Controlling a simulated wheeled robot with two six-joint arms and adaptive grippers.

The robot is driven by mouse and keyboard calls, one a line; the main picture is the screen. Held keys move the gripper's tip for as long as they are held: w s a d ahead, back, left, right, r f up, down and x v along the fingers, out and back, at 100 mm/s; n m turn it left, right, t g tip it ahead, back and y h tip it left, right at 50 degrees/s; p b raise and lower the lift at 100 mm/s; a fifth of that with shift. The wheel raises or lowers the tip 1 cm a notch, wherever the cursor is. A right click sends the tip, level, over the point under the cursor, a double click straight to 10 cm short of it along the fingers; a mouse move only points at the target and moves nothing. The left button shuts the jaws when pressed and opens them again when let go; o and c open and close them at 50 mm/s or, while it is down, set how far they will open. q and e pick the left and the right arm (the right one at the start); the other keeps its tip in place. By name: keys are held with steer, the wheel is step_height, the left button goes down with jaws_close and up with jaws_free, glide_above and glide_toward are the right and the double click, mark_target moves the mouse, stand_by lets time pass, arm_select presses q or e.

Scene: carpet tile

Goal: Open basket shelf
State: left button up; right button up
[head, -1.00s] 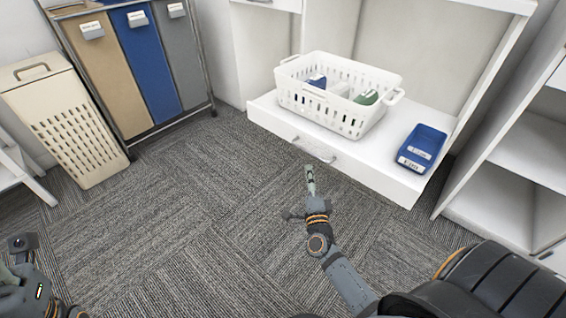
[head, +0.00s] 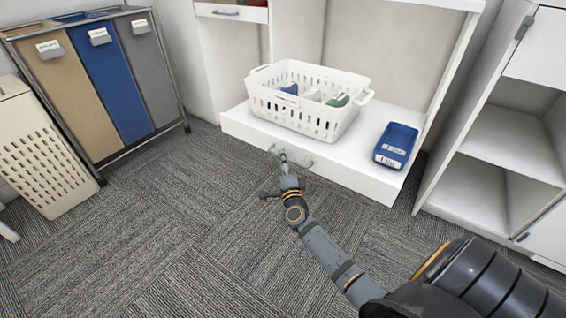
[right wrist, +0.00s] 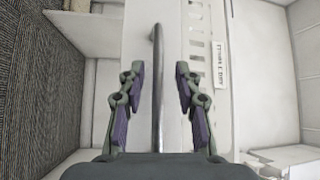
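The basket shelf (head: 345,162) is a low white shelf with a front panel and a curved metal bar handle (head: 300,160). A white slotted basket (head: 345,88) stands on it. My right gripper (head: 282,155) is at the handle's left part in the head view. In the right wrist view my right gripper (right wrist: 160,75) is open, with a finger on each side of the handle bar (right wrist: 157,115) and gaps between. The gripper hides part of the handle in the head view. My left gripper is out of view.
A blue bin (head: 396,145) sits at the shelf's right end. An open white cabinet (head: 490,150) stands to the right. Sorting bins (head: 105,85) and a cream hamper (head: 40,150) stand left. The carpet (head: 170,220) before the shelf is clear.

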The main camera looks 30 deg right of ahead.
mark_target(296, 147)
steer(key=shift+c, duration=0.4)
jaws_close()
steer(key=w+d, duration=0.1)
steer(key=d, duration=0.1)
steer(key=w+d, duration=0.1)
steer(key=d, duration=0.2)
steer(key=w+d, duration=0.1)
steer(key=d, duration=0.1)
steer(key=shift+w+d+r+b, duration=0.1)
steer(key=shift+w+d+b, duration=0.1)
steer(key=shift+d+b, duration=0.2)
